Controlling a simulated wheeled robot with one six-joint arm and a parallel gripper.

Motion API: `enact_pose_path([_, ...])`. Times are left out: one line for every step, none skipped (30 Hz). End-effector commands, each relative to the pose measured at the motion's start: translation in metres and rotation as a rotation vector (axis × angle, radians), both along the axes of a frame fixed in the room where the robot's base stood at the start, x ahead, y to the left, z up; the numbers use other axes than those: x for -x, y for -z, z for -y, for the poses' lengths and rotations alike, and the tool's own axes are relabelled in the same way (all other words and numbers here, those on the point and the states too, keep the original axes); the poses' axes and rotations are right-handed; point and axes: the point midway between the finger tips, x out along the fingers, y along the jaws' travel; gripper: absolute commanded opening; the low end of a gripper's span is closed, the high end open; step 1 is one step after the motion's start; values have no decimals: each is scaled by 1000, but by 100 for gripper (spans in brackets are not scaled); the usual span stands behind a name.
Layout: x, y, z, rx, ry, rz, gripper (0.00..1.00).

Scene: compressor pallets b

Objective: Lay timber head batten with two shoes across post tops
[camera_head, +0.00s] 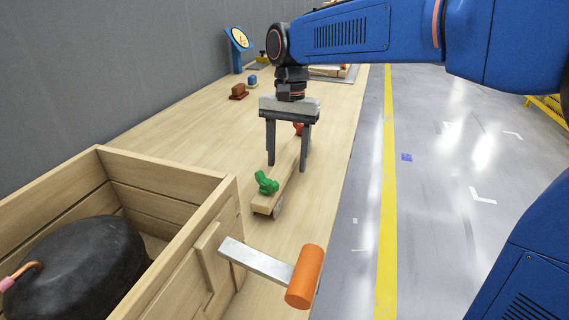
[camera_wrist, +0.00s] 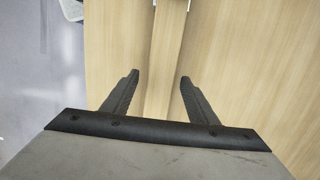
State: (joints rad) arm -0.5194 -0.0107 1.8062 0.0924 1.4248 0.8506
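A light timber batten (camera_head: 265,204) lies lengthwise low over the wooden bench. A green piece (camera_head: 266,183) sits on its near end. A red piece (camera_head: 299,126), partly hidden by my gripper, shows farther along; I cannot tell whether these are the shoes. My gripper (camera_head: 287,168) points down over the batten with its fingers apart on either side. In the wrist view the open fingers (camera_wrist: 159,76) straddle the batten (camera_wrist: 168,40), with gaps showing on both sides. I cannot make out the posts.
A wooden crate (camera_head: 197,217) holding a black rounded body (camera_head: 78,268) stands at near left. Small blocks (camera_head: 238,91) and a blue stand (camera_head: 237,52) are farther back. The bench between is clear.

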Motion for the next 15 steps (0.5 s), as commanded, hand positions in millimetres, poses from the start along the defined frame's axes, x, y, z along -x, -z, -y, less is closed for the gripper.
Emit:
enact_pose_path([0,0,0,0,0,0,42])
enact_pose_path([0,0,0,0,0,0,35])
enact_pose_path([0,0,0,0,0,0,25])
enact_pose_path([0,0,0,0,0,0,18])
enact_pose_path([0,0,0,0,0,0,17])
enact_pose_path([0,0,0,0,0,0,17])
enact_pose_path([0,0,0,0,0,0,17])
enact_pose_path([0,0,0,-1,0,0,17])
enact_pose_path([0,-1,0,-1,0,1,17])
enact_pose_path([0,-1,0,-1,0,1,17])
enact_pose_path([0,-3,0,-1,0,1,17])
enact_pose_path([0,-4,0,-2,0,2,17])
enact_pose_path([-1,-6,0,-1,0,3,17])
enact_pose_path([-1,-8,0,-1,0,3,17])
enact_pose_path([-1,-11,0,-1,0,3,17])
